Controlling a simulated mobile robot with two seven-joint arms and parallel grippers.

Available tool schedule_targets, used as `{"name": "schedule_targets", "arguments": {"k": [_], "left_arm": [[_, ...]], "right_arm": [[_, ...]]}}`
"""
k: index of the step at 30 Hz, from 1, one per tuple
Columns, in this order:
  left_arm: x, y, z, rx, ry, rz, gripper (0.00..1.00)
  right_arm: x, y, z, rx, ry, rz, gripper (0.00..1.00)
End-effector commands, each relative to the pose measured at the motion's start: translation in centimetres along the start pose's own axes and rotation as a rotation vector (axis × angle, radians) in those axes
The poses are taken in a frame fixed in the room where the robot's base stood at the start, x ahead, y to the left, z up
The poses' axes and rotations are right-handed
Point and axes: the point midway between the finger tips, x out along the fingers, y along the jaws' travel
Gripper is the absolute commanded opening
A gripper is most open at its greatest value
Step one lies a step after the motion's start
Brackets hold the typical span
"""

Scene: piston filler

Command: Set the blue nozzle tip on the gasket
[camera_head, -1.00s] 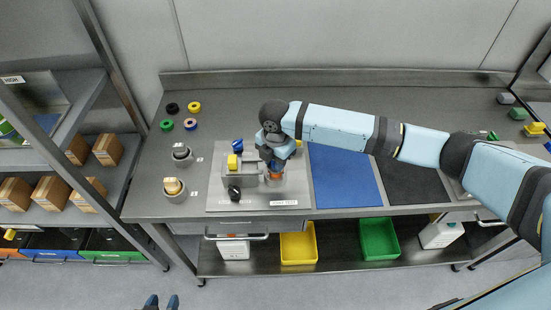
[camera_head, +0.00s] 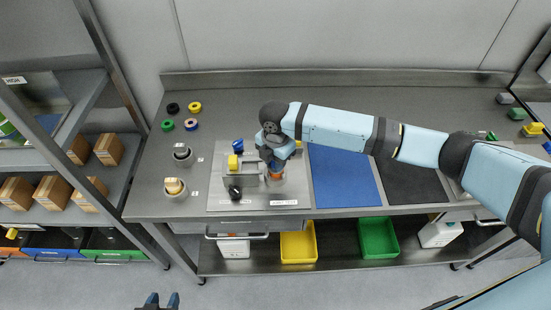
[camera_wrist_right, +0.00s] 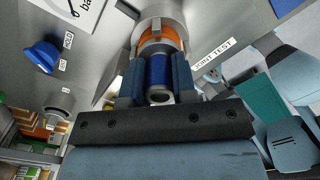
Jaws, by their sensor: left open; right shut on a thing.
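My right gripper (camera_wrist_right: 158,76) is shut on the blue nozzle tip (camera_wrist_right: 158,68), a short tube with a grey bore at its near end. The tip's far end is against or very close to an orange ring (camera_wrist_right: 160,45), which looks like the gasket, on a grey metal cylinder (camera_wrist_right: 157,23). I cannot tell whether they touch. In the head view the right gripper (camera_head: 275,157) is over the filler's right side, with the orange part (camera_head: 276,178) just below. My left gripper (camera_head: 162,299) is open and empty at the bottom edge, in front of the bench.
The filler (camera_head: 247,181) stands on a grey plate with blue, yellow and black knobs. Several coloured rings (camera_head: 194,106) and two round holders (camera_head: 175,188) are on the left of the bench. A blue mat (camera_head: 345,176) to the right is clear.

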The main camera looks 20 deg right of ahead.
Motion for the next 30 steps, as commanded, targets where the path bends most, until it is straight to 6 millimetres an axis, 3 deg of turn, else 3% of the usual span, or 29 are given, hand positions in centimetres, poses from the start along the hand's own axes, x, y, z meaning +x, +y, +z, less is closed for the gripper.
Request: {"name": "schedule_targets", "arguments": {"k": [30], "left_arm": [[-0.43, -0.02, -0.65, 0.000, 0.000, -0.001, 0.43]], "right_arm": [[0.09, -0.03, -0.04, 0.000, 0.001, -0.001, 0.00]]}}
